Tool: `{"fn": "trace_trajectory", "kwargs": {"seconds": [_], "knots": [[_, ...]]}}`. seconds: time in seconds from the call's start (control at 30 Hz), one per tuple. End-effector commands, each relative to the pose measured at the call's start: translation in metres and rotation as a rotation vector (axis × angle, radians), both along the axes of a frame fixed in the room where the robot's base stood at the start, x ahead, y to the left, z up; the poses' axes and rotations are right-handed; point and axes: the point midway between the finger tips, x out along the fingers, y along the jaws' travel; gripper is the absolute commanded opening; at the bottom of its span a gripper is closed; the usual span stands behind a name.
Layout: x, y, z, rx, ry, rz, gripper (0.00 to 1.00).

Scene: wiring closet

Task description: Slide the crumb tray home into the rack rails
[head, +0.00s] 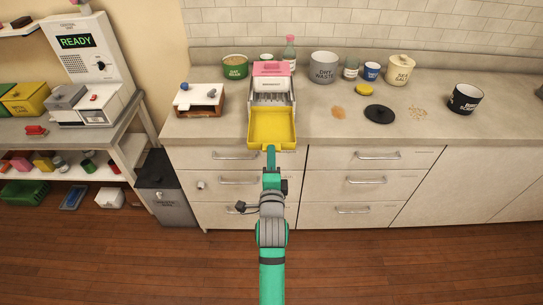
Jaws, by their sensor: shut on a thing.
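The yellow crumb tray (271,128) is in the middle of the head view, at the counter's front edge, just in front of the rack (271,84). The rack is a grey and white unit with a pink top and a slatted grey lower front. My gripper (271,150) is shut on the tray's near edge, and my arm reaches straight up the picture to it. The tray looks level and lined up with the rack. Its far edge meets the rack's front in the picture; I cannot tell whether it is inside the rails.
A green tub (235,67), a bottle (290,52) and a grey waste pot (323,66) stand behind. A black lid (380,114) lies to the right. Drawers with handles (237,156) are below.

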Motion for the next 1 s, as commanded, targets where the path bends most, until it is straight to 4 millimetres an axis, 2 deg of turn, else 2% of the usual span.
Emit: {"fn": "trace_trajectory", "kwargs": {"seconds": [1.0], "knots": [[0.024,0.0,0.001,0.0,-0.002,0.0,0.0]]}}
